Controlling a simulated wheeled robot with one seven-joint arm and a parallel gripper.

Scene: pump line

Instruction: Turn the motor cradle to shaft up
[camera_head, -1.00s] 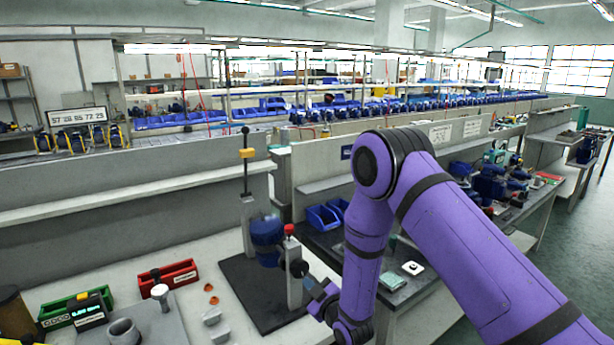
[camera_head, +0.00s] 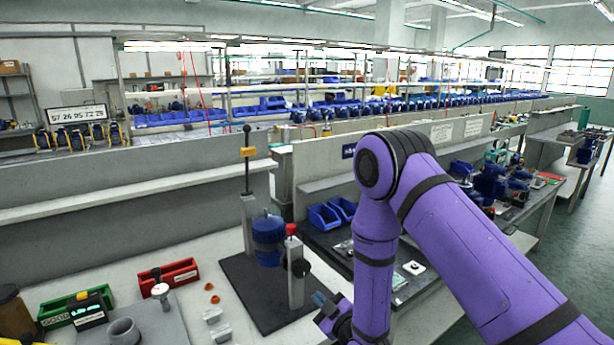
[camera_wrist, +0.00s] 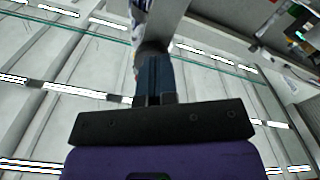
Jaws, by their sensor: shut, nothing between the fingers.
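The blue motor (camera_head: 268,242) sits in the cradle between two grey posts and stands close to upright, with a small stub at its top.
The cradle stands on a dark base plate (camera_head: 238,272) on the light bench. Red (camera_head: 168,275) and green (camera_head: 70,312) bins stand to the left. Blue bins (camera_head: 324,217) lie to the right.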

